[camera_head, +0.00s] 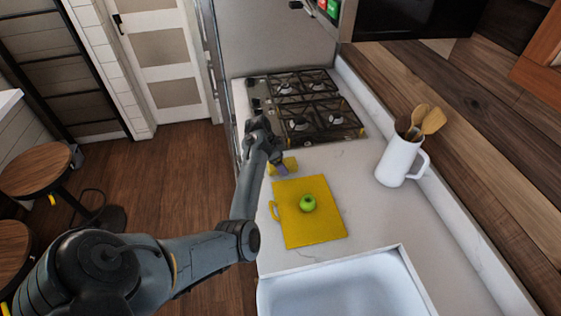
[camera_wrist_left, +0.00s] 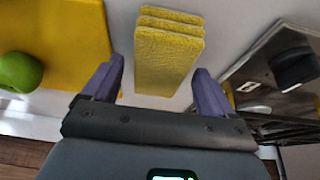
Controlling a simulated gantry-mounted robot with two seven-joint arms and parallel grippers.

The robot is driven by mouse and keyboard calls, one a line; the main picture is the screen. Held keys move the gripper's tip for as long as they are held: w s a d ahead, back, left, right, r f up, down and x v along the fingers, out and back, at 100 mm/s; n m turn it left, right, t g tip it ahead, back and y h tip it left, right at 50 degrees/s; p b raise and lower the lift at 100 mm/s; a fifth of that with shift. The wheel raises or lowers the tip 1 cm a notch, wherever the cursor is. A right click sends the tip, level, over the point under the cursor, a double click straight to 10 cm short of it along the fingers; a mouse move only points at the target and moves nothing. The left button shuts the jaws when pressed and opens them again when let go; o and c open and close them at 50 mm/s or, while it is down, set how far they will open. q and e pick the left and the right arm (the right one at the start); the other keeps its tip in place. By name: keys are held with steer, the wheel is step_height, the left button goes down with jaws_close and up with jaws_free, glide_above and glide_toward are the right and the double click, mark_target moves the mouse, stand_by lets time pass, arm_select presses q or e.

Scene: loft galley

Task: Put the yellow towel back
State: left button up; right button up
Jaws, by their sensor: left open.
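The yellow towel (camera_head: 290,164) lies folded on the counter between the yellow board and the stove, partly hidden by my left gripper (camera_head: 283,168). In the left wrist view the towel (camera_wrist_left: 168,58) shows as a layered, folded block. The purple fingers of my left gripper (camera_wrist_left: 158,68) are spread, one on either side of the towel's near end. Gaps show between the fingers and the towel, so it is not gripped. I cannot tell how far the fingertips are above the counter. My right gripper is not in view.
A green apple (camera_head: 307,203) rests on the yellow cutting board (camera_head: 325,231), close to the towel. The gas stove (camera_head: 314,105) is behind. A white pitcher (camera_head: 397,162) with wooden utensils stands right, and a sink (camera_head: 345,290) lies in front. The counter between board and pitcher is clear.

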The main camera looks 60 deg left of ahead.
arm_select(q)
steer(key=shift+r, duration=0.1)
steer(key=v, duration=1.2)
steer(key=shift+a+r, duration=0.1)
